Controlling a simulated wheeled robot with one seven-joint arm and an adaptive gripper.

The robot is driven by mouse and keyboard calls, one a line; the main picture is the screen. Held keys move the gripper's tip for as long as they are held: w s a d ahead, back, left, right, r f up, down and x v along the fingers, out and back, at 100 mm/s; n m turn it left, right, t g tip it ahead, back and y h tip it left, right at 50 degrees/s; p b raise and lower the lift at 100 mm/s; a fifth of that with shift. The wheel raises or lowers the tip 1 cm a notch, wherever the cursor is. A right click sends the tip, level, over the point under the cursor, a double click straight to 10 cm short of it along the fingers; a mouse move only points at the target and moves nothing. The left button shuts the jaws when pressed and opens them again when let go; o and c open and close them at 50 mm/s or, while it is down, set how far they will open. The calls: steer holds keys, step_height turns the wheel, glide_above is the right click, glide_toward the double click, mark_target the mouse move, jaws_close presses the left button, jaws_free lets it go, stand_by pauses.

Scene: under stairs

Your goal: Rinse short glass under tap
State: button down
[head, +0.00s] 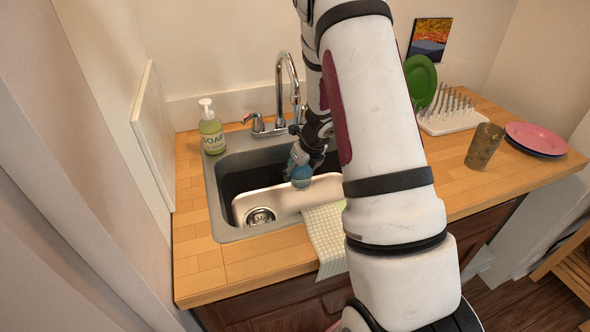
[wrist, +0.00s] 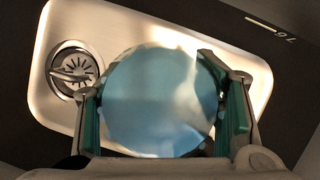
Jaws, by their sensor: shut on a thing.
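The short glass is blue, and my gripper (head: 299,157) is shut on it. In the head view the glass (head: 301,176) is over the sink basin (head: 243,206), just below and beside the tap (head: 283,90). In the wrist view the glass (wrist: 155,100) shows as a pale blue round shape between the two green-padded fingers of my gripper (wrist: 162,112). The tap is a chrome gooseneck with its spout end close to my wrist. My arm hides part of the sink. I cannot tell whether water is running.
A soap bottle (head: 211,127) stands at the sink's back left corner. A checked cloth (head: 326,238) hangs over the front edge. On the right counter are a dish rack (head: 453,121) with a green plate (head: 420,80), a brown patterned cup (head: 483,146) and a pink plate (head: 536,138).

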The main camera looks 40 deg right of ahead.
mark_target(306, 181)
steer(key=shift+s+a+b, duration=0.2)
steer(key=shift+s+b, duration=0.35)
steer(key=shift+s, duration=0.6)
steer(key=shift+s+a+b, duration=0.15)
steer(key=shift+s+b, duration=0.4)
steer(key=shift+s, duration=0.6)
steer(key=s+r+p, duration=0.2)
steer(key=s+r, duration=0.2)
steer(key=s, duration=0.1)
steer(key=shift+a, duration=0.3)
stand_by(0.3)
